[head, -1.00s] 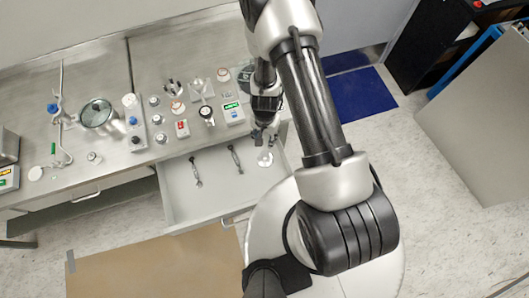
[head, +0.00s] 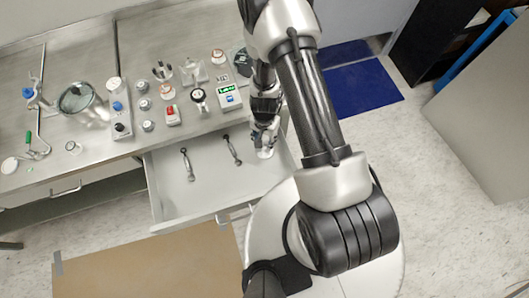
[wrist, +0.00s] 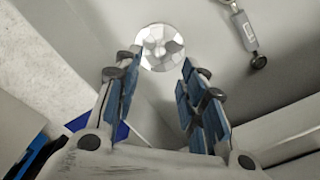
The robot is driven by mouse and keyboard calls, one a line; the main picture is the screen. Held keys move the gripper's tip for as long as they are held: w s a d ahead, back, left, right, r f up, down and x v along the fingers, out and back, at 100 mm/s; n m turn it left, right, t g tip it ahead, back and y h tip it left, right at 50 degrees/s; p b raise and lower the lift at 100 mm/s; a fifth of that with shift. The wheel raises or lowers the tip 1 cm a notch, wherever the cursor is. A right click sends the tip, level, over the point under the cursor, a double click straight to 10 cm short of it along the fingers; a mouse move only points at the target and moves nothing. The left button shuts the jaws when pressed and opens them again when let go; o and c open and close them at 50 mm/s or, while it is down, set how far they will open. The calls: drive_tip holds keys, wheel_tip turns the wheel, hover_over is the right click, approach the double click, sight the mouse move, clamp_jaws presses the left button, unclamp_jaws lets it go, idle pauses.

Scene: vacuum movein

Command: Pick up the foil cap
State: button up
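The foil cap (wrist: 160,46) is a round, shiny silver, faceted disc on the floor of the open drawer. In the wrist view it lies just beyond the fingertips, centred between them. In the head view the foil cap (head: 265,153) shows as a pale spot at the drawer's right end, right below the gripper. My gripper (wrist: 160,65) is open and empty, its two blue-padded fingers spread on either side. In the head view my gripper (head: 265,138) reaches down into the drawer and partly covers the area around the cap.
The drawer's side wall stands close to my gripper. The metal bench (head: 60,130) above carries several instruments.

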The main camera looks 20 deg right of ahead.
sight(265, 148)
drive_tip(key=shift+s+a+f+b, duration=0.1)
drive_tip(key=shift+f+b, duration=1.4)
drive_tip(key=shift+b, duration=0.15)
drive_tip(key=shift+s+f+b, duration=0.1)
drive_tip(key=shift+f+b, duration=1.4)
drive_tip(key=shift+b, duration=0.1)
drive_tip(key=shift+r, duration=0.1)
drive_tip(key=shift+c, duration=0.6)
drive_tip(key=c, duration=0.8)
